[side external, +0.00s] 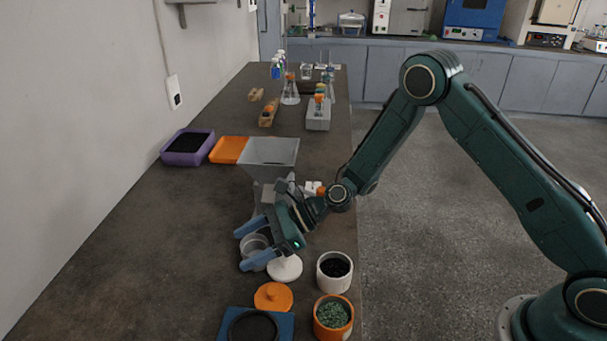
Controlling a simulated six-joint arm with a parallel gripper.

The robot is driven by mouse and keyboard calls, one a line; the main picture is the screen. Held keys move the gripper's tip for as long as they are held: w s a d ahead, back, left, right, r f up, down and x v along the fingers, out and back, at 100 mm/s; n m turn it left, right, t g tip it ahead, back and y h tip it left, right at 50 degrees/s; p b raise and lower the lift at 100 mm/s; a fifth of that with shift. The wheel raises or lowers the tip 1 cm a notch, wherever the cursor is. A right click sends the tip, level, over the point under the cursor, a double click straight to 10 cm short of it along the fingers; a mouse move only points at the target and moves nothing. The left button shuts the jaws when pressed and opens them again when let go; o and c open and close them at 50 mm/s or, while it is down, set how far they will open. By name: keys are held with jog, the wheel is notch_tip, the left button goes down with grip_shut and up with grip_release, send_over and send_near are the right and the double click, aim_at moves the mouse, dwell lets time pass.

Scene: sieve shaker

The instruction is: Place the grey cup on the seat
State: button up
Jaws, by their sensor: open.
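The grey cup (255,244) stands between the two blue fingers of my gripper (241,249), below the grey hopper. My gripper is open, with one finger on each side of the cup. I cannot tell whether either finger touches it. The gripper body hides the cup's right side. A white round piece (286,269) lies just to the right of the lower finger and is partly covered by it. A blue block with a dark round ring (285,325) lies at the front edge of the picture. I cannot tell for certain which part is the seat.
A grey hopper (268,151) stands behind my gripper. An orange lid (273,297), a white pot of dark grains (334,283) and an orange pot of green grains (333,331) stand in front. A purple tray (166,158) is far left. The table's left middle is clear.

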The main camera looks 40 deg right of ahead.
jog(key=v, duration=1.1)
jog(key=shift+d, duration=0.15)
jog(key=shift+s, duration=0.1)
jog(key=s+d+r+n+h, duration=0.3)
jog(key=s+r+n, duration=0.2)
jog(key=r+n, duration=0.15)
jog(key=s+d+r+n+h, duration=0.35)
jog(key=s+r+n, duration=0.25)
jog(key=n, duration=0.2)
jog(key=s+d+r+n+h, duration=0.3)
jog(key=s+d+n, duration=0.1)
jog(key=s, duration=0.4)
jog(key=s+d+r+n+h, duration=0.3)
jog(key=s+d+n, duration=0.1)
jog(key=s, duration=0.4)
jog(key=shift+s+d+t, duration=0.15)
jog(key=shift+d+t, duration=0.15)
jog(key=shift+d, duration=0.2)
